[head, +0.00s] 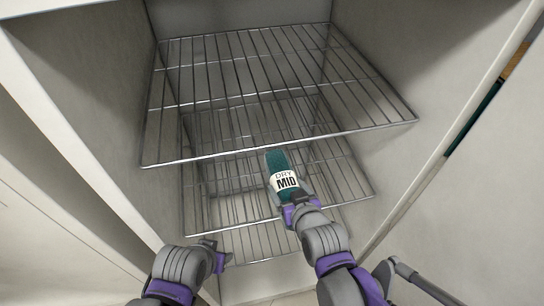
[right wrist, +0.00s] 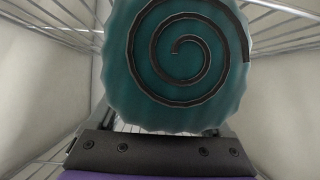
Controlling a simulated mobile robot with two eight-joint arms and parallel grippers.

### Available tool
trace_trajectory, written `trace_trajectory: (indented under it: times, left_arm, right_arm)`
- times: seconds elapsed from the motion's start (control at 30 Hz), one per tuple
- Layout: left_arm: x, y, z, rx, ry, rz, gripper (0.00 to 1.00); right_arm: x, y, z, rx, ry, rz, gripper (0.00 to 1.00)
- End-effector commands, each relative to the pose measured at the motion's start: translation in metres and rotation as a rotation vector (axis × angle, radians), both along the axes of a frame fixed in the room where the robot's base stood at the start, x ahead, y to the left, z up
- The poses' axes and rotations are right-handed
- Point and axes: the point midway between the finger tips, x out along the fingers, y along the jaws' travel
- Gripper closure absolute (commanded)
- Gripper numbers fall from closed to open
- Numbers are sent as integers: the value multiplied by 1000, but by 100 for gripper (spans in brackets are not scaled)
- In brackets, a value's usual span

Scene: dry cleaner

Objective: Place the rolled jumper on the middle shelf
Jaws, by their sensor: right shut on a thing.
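The rolled jumper (head: 281,172) is a teal roll with a white label reading "DRY MID". My right gripper (head: 297,207) is shut on its near end. In the head view the roll points into the cabinet, just below the top shelf's front edge and in front of the middle wire shelf (head: 350,200). I cannot tell whether it touches that shelf. The right wrist view shows the roll's spiral end (right wrist: 188,60) close up, above the gripper's dark bar. My left gripper (head: 217,250) is low, left of the right arm, apparently open and empty.
The top wire shelf (head: 280,143) lies above the roll, and a lower wire shelf (head: 250,245) lies below the middle one. All the shelves look bare. Pale cabinet walls (head: 390,60) close in on both sides.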

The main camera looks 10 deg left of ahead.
Motion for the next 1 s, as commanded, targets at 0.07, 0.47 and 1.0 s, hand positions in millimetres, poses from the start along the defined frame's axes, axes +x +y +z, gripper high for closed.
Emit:
trace_trajectory:
  times: [0.07,0.47,1.0]
  left_arm:
    - [0,0,-2,0,1,0,50]
    - [0,0,-3,0,1,0,50]
    - [-1,0,-9,0,3,0,50]
  right_arm:
    - [21,10,0,0,-1,0,100]
    - [106,51,0,0,-1,0,100]
    - [116,57,-36,1,-1,-1,100]
